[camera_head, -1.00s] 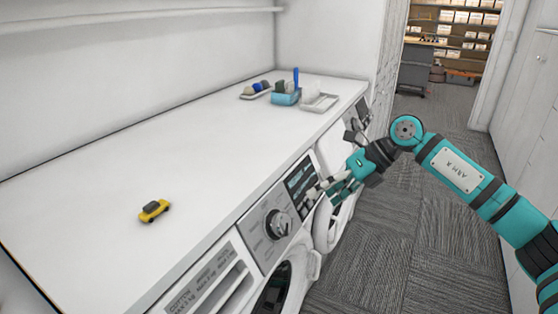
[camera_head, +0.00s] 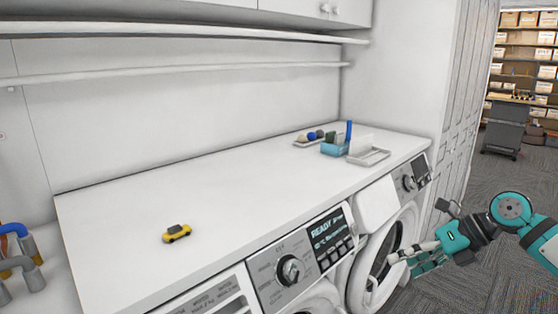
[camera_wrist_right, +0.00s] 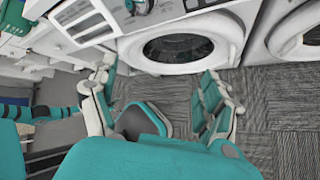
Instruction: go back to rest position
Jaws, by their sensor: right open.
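My right gripper (camera_head: 405,262) is at the lower right of the head view, in front of the right-hand washing machine's round door (camera_head: 385,262). Its fingers point left. In the right wrist view the two fingers (camera_wrist_right: 165,105) are spread apart with nothing between them. A washing machine door (camera_wrist_right: 182,48) and carpet lie beyond them. My left gripper is not in the head view.
The white counter (camera_head: 130,220) holds a small yellow toy car (camera_head: 176,233), a blue box (camera_head: 335,149) and a white tray (camera_head: 369,156). A washing machine panel with a dial (camera_head: 290,270) faces the aisle. Grey carpet (camera_head: 470,185) is open at the right.

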